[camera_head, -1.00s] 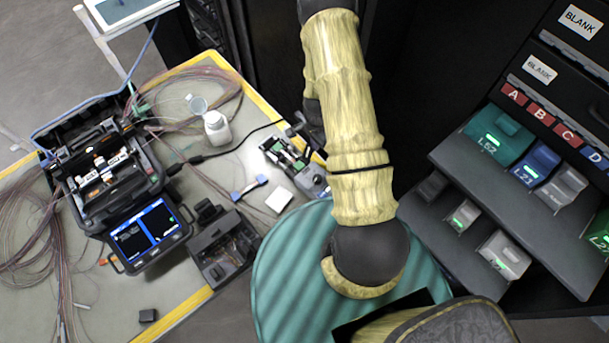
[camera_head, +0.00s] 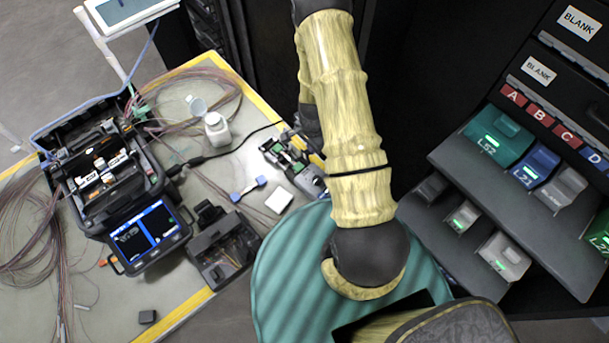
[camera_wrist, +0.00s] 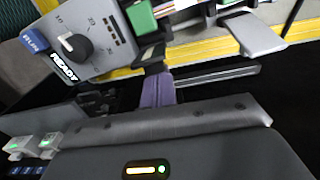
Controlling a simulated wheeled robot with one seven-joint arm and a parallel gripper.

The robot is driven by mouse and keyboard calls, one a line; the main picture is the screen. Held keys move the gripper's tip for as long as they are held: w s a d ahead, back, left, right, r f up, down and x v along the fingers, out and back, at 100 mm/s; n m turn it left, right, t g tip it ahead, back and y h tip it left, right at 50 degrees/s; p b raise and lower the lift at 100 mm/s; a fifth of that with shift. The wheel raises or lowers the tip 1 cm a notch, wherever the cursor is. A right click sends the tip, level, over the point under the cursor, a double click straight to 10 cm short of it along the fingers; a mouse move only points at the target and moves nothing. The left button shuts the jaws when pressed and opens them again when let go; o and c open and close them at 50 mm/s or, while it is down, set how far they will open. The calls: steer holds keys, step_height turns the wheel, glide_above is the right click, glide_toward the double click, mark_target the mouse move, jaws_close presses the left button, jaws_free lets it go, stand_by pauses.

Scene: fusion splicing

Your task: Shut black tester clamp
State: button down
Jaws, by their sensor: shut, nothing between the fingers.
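The tester (camera_head: 312,182) is at the right edge of the table in the head view, partly hidden by my arm. In the wrist view the grey tester body (camera_wrist: 105,62) fills the upper left, with a black knob and a READY label. A green block (camera_wrist: 142,17) sits beside it. A small black part (camera_wrist: 151,56), which looks like the clamp, is at its lower edge; I cannot tell whether it is open or shut. My gripper (camera_wrist: 157,90) is shut and empty, its tip just below this black part. Whether they touch is unclear. The head view hides the fingertips.
A fusion splicer (camera_head: 110,190) with a lit screen stands on the left of the table (camera_head: 190,275) among loose fibres. Shelves (camera_head: 455,245) with modules are at right.

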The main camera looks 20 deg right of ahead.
steer(key=shift+s+a+f, duration=0.1)
steer(key=shift+s+a, duration=0.2)
steer(key=shift+a, duration=0.35)
steer(key=shift+s+a+r, duration=0.1)
steer(key=shift+s+a, duration=0.15)
steer(key=shift+a, duration=0.4)
steer(key=shift+s+a+f, duration=0.1)
steer(key=shift+s+a, duration=0.2)
steer(key=shift+a, duration=0.35)
steer(key=shift+w+d+r+p, duration=0.1)
steer(key=shift+d+r+p, duration=0.1)
steer(key=shift+r+p, duration=0.8)
steer(key=shift+w+d+r+p, duration=0.15)
steer(key=shift+r+p, duration=0.45)
steer(key=shift+r, duration=0.75)
steer(key=shift+d+r+p, duration=0.25)
steer(key=shift+r+p, duration=0.55)
steer(key=shift+r, duration=0.4)
